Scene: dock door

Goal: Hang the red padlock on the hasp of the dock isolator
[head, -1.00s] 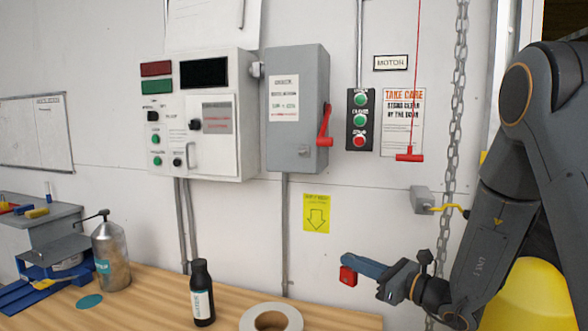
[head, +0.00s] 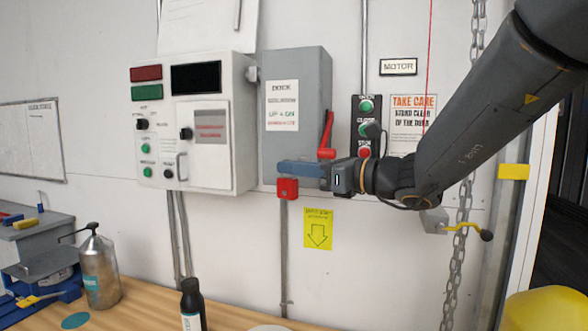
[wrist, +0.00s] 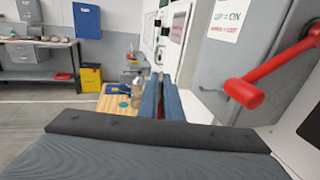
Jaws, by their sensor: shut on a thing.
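The dock isolator (head: 290,150) is a grey wall box with a red lever (head: 327,135) on its right side, its knob at the low end. The lever also shows close at the right of the wrist view (wrist: 250,90). My gripper (head: 285,168) is shut on the red padlock (head: 287,189), which hangs below the blue fingertips, in front of the isolator's lower edge. In the wrist view, the fingers (wrist: 160,103) are together with a sliver of red between them. The padlock's shackle is hidden by the fingers. I cannot make out the hasp.
A white control cabinet (head: 192,130) stands left of the isolator. A push-button station (head: 366,108) is just right, partly behind my wrist. A chain (head: 462,230) hangs farther right.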

